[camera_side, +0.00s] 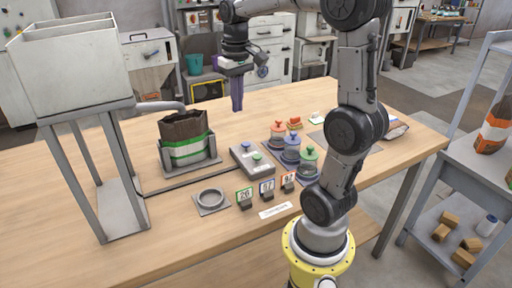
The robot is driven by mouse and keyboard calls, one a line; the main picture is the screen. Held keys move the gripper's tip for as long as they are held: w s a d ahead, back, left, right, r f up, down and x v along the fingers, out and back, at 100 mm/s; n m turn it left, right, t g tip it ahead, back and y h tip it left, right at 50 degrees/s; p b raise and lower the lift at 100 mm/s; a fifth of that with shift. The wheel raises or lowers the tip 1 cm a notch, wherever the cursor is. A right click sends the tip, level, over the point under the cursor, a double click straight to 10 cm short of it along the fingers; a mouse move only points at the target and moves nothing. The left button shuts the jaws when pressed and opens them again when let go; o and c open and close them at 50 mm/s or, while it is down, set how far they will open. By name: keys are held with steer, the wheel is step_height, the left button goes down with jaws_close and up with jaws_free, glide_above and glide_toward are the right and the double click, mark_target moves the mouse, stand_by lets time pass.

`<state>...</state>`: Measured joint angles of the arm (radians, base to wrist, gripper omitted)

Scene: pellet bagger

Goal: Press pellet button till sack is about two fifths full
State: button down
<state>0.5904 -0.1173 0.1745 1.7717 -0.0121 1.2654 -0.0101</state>
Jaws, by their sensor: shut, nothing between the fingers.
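A brown sack (187,151) with a white and green band stands upright and open in a grey metal holder (203,166) on the table. Its fill level cannot be seen from this angle. Which one is the pellet button I cannot tell. My gripper (237,109) points down with its purple fingers shut and empty. In the picture it is above the button box and right of the sack, touching neither.
A large grey hopper (68,75) on legs stands at left, with a pipe (160,106) reaching toward the sack. Jars with orange, blue (291,143) and green lids stand right of the box. Number cards (266,188) and a ring on a plate (211,199) are in front.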

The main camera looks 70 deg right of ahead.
steer(key=m+g, duration=0.1)
steer(key=m, duration=0.1)
glide_above(257, 156)
steer(key=w, duration=0.2)
step_height(257, 156, down, 4)
steer(key=shift+s+d+y, duration=0.4)
steer(key=shift+s+d, duration=0.05)
steer(key=shift+d, duration=0.05)
steer(key=f, duration=1.4)
steer(key=shift+s+a, duration=0.3)
steer(key=shift+s, duration=0.1)
steer(key=shift+f, duration=0.1)
steer(key=shift+f, duration=0.9)
steer(key=shift+s+a+f, duration=0.15)
steer(key=shift+a, duration=0.05)
stand_by(3.6)
